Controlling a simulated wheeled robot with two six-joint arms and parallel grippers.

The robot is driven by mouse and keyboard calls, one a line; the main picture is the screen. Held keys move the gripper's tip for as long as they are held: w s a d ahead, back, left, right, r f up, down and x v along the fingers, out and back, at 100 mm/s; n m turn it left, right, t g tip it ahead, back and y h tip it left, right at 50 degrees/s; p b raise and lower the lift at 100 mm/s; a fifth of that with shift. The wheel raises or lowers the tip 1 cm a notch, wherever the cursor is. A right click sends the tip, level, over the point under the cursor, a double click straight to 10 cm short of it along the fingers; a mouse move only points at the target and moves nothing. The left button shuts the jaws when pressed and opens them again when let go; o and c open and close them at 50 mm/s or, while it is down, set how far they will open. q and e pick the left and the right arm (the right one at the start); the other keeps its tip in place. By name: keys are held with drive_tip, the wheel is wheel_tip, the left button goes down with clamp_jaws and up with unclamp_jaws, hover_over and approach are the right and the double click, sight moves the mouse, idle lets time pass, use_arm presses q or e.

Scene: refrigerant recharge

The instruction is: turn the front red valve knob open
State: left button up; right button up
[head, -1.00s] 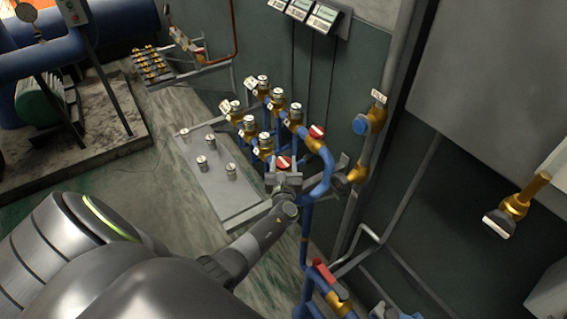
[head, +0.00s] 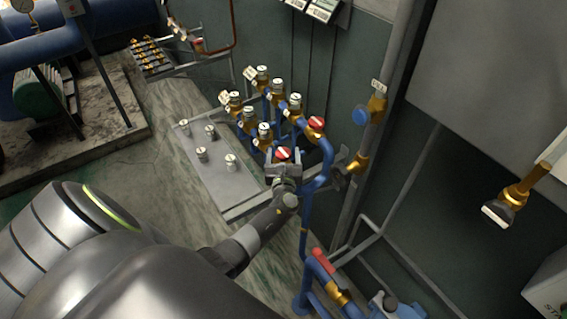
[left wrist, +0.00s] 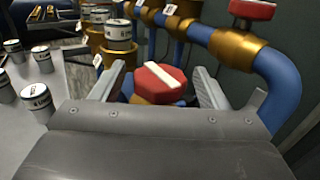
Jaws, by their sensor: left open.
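The front red valve knob (head: 282,154) has a white bar across its top and sits at the near end of the blue and brass manifold. In the left wrist view the same knob (left wrist: 160,82) lies between the two fingers, with its white bar running diagonally. My left gripper (head: 283,169) is open, one finger on each side of the knob, with a visible gap to each finger. A second red knob (head: 316,123) stands farther back and right, and it also shows at the top of the left wrist view (left wrist: 252,9). My right gripper is not in view.
Several silver-capped valves (head: 248,113) stand on the manifold just behind the knob. A grey plate (head: 215,178) with loose silver caps lies to the left. A blue pipe (head: 327,165) bends close on the right. A red-handled valve (head: 322,259) is lower right.

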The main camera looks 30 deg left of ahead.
use_arm(q)
drive_tip(key=b+v, duration=0.3)
drive_tip(key=v, duration=1.4)
drive_tip(key=shift+b, duration=0.3)
drive_tip(key=shift+s, duration=0.1)
drive_tip(key=s+f+n+g+h, duration=0.2)
drive_tip(key=s+f+n, duration=0.2)
drive_tip(key=f, duration=0.5)
drive_tip(key=s+f+n+g+h, duration=0.25)
drive_tip(key=s+f+n, duration=0.2)
drive_tip(key=f, duration=0.55)
drive_tip(key=s+f+n+g+h, duration=0.25)
drive_tip(key=s+f, duration=0.25)
drive_tip(key=f, duration=0.4)
drive_tip(key=s+f+n+g, duration=0.2)
drive_tip(key=s+f+n, duration=0.2)
drive_tip(key=s+n, duration=0.2)
drive_tip(key=s+a+f+n+g+h+b, duration=0.1)
drive_tip(key=s+f+n, duration=0.4)
drive_tip(key=s, duration=0.5)
drive_tip(key=s+a+f+n+g+h, duration=0.1)
drive_tip(key=s+f+n+g, duration=0.2)
drive_tip(key=s+n, duration=0.4)
drive_tip(key=shift+s+a+f+g, duration=0.25)
drive_tip(key=shift+s+f+g, duration=0.05)
drive_tip(key=shift+s+f, duration=0.65)
